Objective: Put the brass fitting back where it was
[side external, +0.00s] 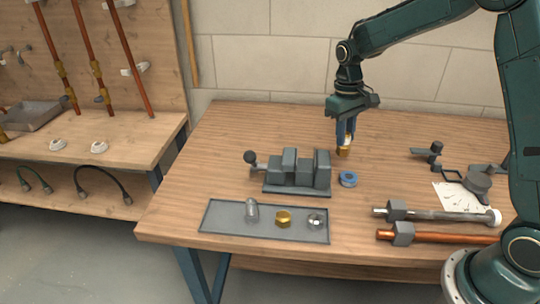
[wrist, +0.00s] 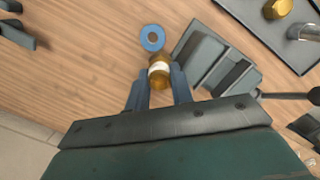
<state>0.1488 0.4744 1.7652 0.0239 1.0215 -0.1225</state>
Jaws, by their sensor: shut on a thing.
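My gripper (side external: 346,133) is shut on a brass fitting (side external: 343,151) with a white band around it. In the wrist view, the brass fitting (wrist: 159,78) sits between the two blue fingers of my gripper (wrist: 160,87), its white band towards the blue ring. It is low over the bench, behind and right of the vise; I cannot tell whether it touches the wood. A second brass piece, a hex-shaped one (side external: 283,218), lies in the grey tray (side external: 220,224), between a clear or grey cylinder (side external: 252,210) and a steel nut (side external: 316,220).
The grey vise (side external: 297,176) stands left of my gripper. A blue tape ring (side external: 348,179) lies in front. Pipes (side external: 440,237), a paper sheet (side external: 462,198) and dark tools (side external: 477,184) fill the right side. The bench's back left is clear.

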